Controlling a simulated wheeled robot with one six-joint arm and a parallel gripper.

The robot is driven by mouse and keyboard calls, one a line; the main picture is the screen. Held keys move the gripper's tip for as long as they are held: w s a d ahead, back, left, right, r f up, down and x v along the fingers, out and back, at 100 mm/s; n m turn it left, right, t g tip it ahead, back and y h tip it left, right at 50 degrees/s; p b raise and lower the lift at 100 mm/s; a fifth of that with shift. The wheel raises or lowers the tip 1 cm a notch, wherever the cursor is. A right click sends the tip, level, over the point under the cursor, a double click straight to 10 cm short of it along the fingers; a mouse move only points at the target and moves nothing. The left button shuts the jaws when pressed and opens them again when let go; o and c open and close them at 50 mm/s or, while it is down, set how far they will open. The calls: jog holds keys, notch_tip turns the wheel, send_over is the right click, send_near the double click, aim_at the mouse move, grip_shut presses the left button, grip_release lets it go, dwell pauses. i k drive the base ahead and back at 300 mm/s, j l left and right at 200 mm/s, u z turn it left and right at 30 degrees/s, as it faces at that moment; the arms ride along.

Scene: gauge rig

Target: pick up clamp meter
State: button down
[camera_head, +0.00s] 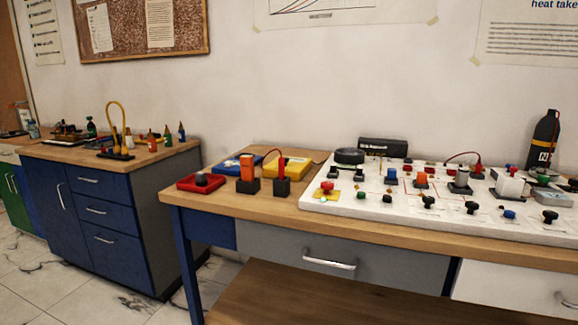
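I cannot make out for certain which object is the clamp meter. A small upright orange body (247,167) with a dark base stands on the wooden bench left of the white board. A smaller dark block (282,186) with a red top and a red lead stands just right of it. A tall black object (546,138) with an orange band and a white letter stands at the back right. A yellow loop (117,118) rises from a black base on the left cabinet. My gripper is not in view.
The wooden bench (250,215) carries a red tray (186,184), a blue case (228,163) and a yellow case (290,165). The white board (390,208) is crowded with knobs and small parts. The bench's front left strip is bare. A blue cabinet (100,215) stands left, with floor between.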

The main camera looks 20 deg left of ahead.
aim_at(247, 161)
jog(key=u, duration=0.4)
jog(key=i+j+u, duration=0.1)
jog(key=u, duration=0.3)
jog(key=i+u, duration=0.3)
jog(key=u, duration=0.15)
jog(key=i+u, duration=0.25)
jog(key=u, duration=0.15)
jog(key=i+l, duration=0.1)
jog(key=i, duration=0.15)
